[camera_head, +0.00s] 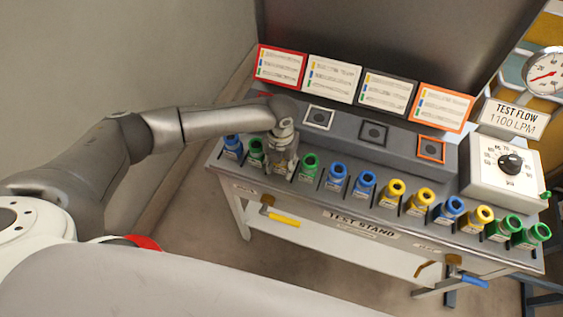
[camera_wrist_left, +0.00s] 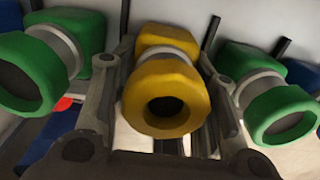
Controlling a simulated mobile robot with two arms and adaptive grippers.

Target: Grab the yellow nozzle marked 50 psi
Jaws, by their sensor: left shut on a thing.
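A yellow nozzle (camera_wrist_left: 166,92) sits between the two fingers of my left gripper in the left wrist view, its round dark opening facing the camera. My left gripper (camera_head: 281,168) is shut on it at the left part of the nozzle row. In the head view the gripper hides this nozzle. No pressure marking can be read on it. Other yellow nozzles stand farther right in the row: one (camera_head: 393,192), a second (camera_head: 419,201) and a third (camera_head: 477,218). Their labels are too small to read. My right gripper is not in view.
Green nozzles flank the held one, one on the left (camera_wrist_left: 45,65) and one on the right (camera_wrist_left: 270,100), close to the fingers. Blue and green nozzles fill the rest of the test stand (camera_head: 350,215). Framed cards and a dial box (camera_head: 505,170) stand behind.

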